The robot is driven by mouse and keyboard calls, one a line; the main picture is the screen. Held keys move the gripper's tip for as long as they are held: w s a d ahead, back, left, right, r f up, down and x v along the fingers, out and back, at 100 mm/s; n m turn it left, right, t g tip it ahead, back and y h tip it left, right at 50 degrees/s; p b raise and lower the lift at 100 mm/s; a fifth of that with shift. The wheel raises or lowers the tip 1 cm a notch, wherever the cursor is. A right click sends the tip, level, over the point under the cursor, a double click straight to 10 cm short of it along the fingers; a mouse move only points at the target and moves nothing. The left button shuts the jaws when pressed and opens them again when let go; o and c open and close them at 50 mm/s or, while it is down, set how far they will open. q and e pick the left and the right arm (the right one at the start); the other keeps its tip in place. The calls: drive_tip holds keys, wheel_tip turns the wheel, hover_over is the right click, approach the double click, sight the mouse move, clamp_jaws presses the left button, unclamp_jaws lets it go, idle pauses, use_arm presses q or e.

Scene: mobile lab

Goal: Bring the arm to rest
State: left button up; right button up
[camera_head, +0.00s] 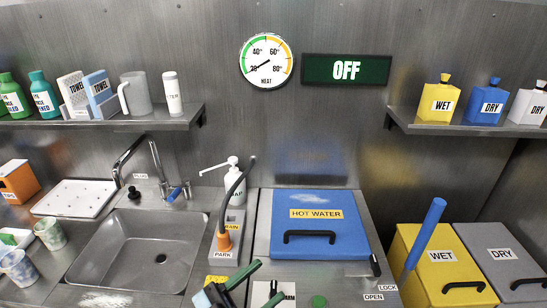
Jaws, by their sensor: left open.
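My left gripper (273,277) is at the bottom edge, a little left of centre, and only partly in frame. Its two green-tipped fingers are spread, with nothing visible held between them. It is in front of the blue hot water lid (318,240) and right of the sink (140,245). Most of my left arm is outside the frame. My right gripper does not show.
A parking stand (229,248) with an orange-based hose is just behind the gripper. A white soap pump (236,185) stands behind it. Cups (50,233) stand at left.

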use_arm(q)
drive_tip(key=s+a+f+n+t+y, duration=0.2)
drive_tip(key=a+f+n+y, duration=0.35)
drive_tip(key=f+y, duration=0.2)
drive_tip(key=s+a+f+n+t+y, duration=0.1)
drive_tip(key=a+f+n+t+y, duration=0.2)
drive_tip(key=a+f+n+y, duration=0.4)
drive_tip(key=s+a+f+g+y, duration=0.2)
drive_tip(key=s+f+g, duration=0.2)
drive_tip(key=s+f, duration=0.4)
drive_tip(key=s+a+f+g+y+p, duration=0.1)
drive_tip(key=s+a+f+g+y, duration=0.1)
drive_tip(key=s+f, duration=0.6)
drive_tip(key=shift+s+a+g, duration=0.6)
drive_tip(key=shift+s+g, duration=0.3)
drive_tip(key=shift+g, duration=0.1)
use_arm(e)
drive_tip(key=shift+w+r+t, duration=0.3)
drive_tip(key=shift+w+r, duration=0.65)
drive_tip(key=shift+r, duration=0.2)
use_arm(q)
drive_tip(key=shift+n, duration=0.25)
